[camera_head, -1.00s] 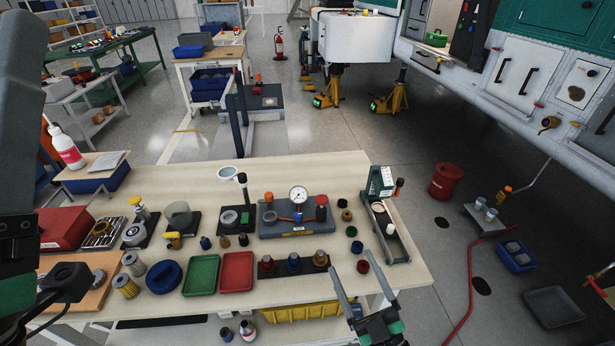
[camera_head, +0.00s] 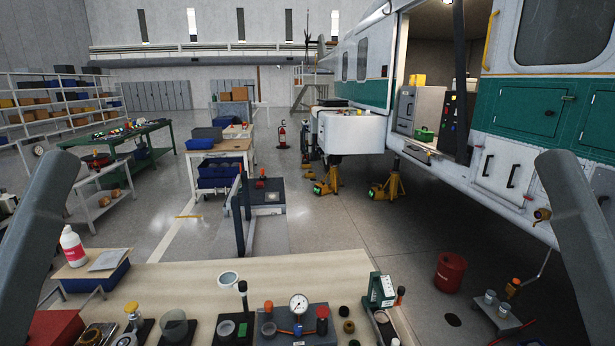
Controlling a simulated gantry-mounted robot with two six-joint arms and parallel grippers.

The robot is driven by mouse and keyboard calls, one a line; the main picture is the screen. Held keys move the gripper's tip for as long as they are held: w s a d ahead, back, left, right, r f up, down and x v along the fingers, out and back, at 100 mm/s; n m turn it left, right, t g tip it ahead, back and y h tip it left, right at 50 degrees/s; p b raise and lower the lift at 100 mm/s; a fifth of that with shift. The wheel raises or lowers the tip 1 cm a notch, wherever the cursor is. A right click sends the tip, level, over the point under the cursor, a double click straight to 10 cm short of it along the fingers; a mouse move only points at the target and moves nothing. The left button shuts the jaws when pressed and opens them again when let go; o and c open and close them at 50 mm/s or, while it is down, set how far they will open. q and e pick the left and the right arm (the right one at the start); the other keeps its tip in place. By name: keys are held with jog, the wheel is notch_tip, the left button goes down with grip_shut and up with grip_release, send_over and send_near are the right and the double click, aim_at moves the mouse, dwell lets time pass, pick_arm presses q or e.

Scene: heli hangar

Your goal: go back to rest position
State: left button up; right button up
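My two grey arm links rise at the left and right edges of the head view. Neither gripper shows; both are below or outside the picture. The workbench (camera_head: 290,275) lies across the bottom of the view. The near part of the bench is cut off by the lower edge.
A white bottle with a red label (camera_head: 73,246) stands at the left. A red drum (camera_head: 450,272) stands on the floor to the right. The helicopter (camera_head: 540,110) fills the upper right. Yellow jacks (camera_head: 387,184) stand beneath it. The middle floor (camera_head: 300,220) has open room.

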pick_arm(q)
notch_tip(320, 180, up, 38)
jog(key=p, duration=3.6)
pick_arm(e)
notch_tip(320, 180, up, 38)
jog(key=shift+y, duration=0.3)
